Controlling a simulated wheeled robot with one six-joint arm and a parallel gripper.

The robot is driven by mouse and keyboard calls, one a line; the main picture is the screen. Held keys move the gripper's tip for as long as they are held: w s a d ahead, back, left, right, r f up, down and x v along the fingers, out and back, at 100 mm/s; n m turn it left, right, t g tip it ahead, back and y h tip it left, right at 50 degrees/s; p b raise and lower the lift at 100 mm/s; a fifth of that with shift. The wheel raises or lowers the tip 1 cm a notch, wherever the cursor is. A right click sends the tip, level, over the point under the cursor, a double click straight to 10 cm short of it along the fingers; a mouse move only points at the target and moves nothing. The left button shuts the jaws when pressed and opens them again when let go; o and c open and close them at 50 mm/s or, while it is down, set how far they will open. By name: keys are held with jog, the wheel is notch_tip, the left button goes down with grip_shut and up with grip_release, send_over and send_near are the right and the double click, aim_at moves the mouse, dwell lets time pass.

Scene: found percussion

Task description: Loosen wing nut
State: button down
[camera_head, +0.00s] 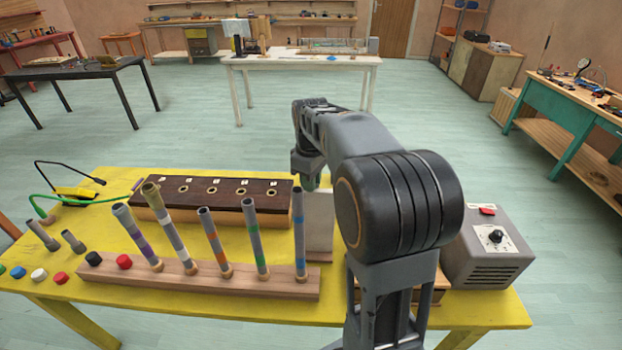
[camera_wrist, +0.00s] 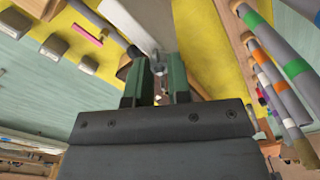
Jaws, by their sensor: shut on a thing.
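My gripper shows in the wrist view (camera_wrist: 158,78) with its two green fingers shut on a small silvery metal piece, which looks like the wing nut (camera_wrist: 157,70). The piece is small and partly hidden between the fingers, so its shape and how far it is turned are unclear. In the head view my arm hides most of the gripper. Only a bit of green finger (camera_head: 312,183) shows just above a pale upright plate (camera_head: 320,220) on the yellow table. The wing nut cannot be made out in the head view.
A wooden rack (camera_head: 180,283) with several banded tubes stands left of my arm on the yellow table (camera_head: 480,310). A dark-topped box with holes (camera_head: 215,190) lies behind it. A grey box with a knob and red switch (camera_head: 490,248) stands at the right. Coloured caps lie front left.

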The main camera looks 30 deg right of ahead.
jog(key=shift+s+n, duration=0.1)
jog(key=shift+n, duration=0.8)
jog(key=c, duration=1)
grip_release()
notch_tip(320, 180, up, 14)
jog(key=shift+f+p, duration=0.1)
jog(key=shift+p, duration=0.65)
